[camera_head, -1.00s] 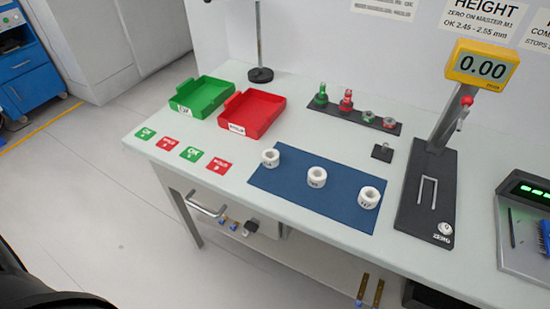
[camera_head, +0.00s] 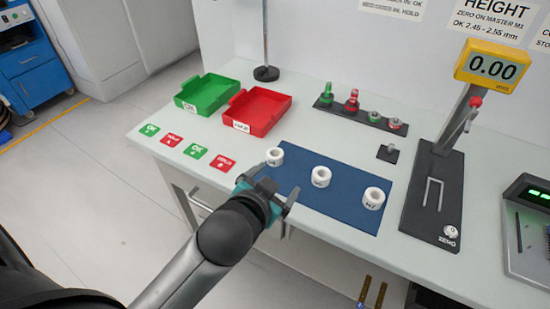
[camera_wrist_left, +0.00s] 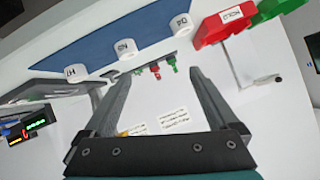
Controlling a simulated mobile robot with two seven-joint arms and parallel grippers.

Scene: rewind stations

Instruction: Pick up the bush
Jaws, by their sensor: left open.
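Three white ring-shaped bushes stand on a blue mat (camera_head: 330,207): a left one (camera_head: 275,156), a middle one (camera_head: 321,176) and a right one (camera_head: 373,198). They also show in the left wrist view, as one at the top right (camera_wrist_left: 183,24), one in the middle (camera_wrist_left: 126,48) and one at the left (camera_wrist_left: 75,73). My left gripper (camera_head: 270,186) is open and empty, in front of the left bush at the mat's left end in the head view. Its fingers (camera_wrist_left: 158,77) are apart in the wrist view. My right gripper is not in view.
Green (camera_head: 207,93) and red (camera_head: 257,111) trays stand behind several cards. A black rack (camera_head: 360,119) holds green and red pieces. A height gauge (camera_head: 432,190) reading 0.00 stands right of the mat, with a small black post (camera_head: 388,153) between rack and mat.

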